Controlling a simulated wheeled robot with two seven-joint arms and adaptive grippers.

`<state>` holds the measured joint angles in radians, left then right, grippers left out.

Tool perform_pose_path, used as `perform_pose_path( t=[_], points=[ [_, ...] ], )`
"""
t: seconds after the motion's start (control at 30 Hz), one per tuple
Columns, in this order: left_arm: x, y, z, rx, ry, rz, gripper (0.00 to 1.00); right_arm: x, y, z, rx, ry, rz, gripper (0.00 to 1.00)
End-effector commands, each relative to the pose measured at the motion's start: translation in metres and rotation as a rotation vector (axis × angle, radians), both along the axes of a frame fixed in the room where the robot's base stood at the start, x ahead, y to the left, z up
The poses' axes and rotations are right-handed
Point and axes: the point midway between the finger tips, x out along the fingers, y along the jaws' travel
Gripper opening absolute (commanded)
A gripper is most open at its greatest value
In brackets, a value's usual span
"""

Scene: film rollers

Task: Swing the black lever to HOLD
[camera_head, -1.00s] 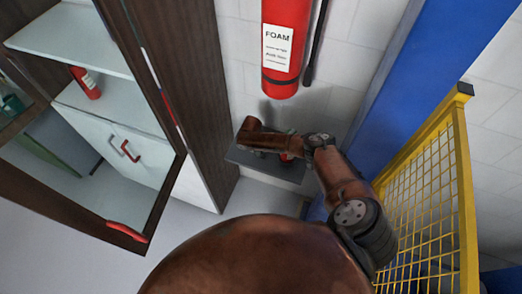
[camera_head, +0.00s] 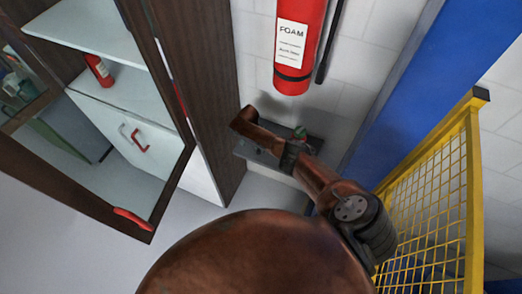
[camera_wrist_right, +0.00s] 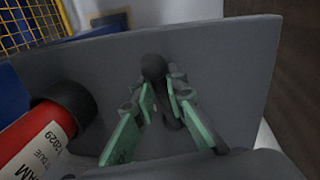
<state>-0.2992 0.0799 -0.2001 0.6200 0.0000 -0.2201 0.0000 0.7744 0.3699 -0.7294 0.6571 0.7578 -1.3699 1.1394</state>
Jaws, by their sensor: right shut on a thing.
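The black lever (camera_wrist_right: 153,67) shows in the right wrist view as a dark round knob on a short stem, standing out from a grey panel (camera_wrist_right: 228,62). My right gripper (camera_wrist_right: 163,92) has its green-padded fingers on either side of the lever, shut on it just below the knob. In the head view the panel (camera_head: 243,148) is a grey plate low by the wall, and my brown right arm covers much of it. The lever and fingers cannot be made out clearly there. No HOLD marking is readable. My left gripper is not in view.
A red foam extinguisher (camera_head: 301,45) hangs on the wall above the panel. A yellow mesh guard (camera_head: 430,190) and blue post (camera_head: 405,85) stand at right. A cabinet with an open glass door (camera_head: 140,228) is at left. A small green spot (camera_head: 300,132) shows beside my arm.

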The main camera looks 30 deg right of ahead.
Motion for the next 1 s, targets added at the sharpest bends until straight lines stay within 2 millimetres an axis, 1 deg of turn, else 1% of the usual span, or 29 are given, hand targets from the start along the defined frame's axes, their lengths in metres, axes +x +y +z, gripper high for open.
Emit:
perform_pose_path(
  t=[0.03,0.47,0.5,0.73,0.77,1.0],
  points=[
    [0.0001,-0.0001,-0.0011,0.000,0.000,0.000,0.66,-0.0084,0.0068,-0.0076,0.010,0.019,-0.011,0.00],
    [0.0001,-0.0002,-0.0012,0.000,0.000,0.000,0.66,-0.0074,0.0077,-0.0068,0.011,0.019,-0.019,0.00],
    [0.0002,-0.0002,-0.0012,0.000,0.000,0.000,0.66,-0.0074,0.0079,-0.0068,0.011,0.018,-0.019,0.13],
    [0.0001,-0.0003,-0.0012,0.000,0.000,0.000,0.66,-0.0051,0.0066,-0.0051,0.010,0.013,-0.017,0.29],
    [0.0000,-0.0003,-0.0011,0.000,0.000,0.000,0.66,-0.0046,0.0062,-0.0047,0.009,0.012,-0.018,0.30],
    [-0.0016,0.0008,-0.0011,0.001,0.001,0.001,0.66,-0.0023,0.0042,-0.0026,0.006,0.007,-0.017,0.30]
  ],
)
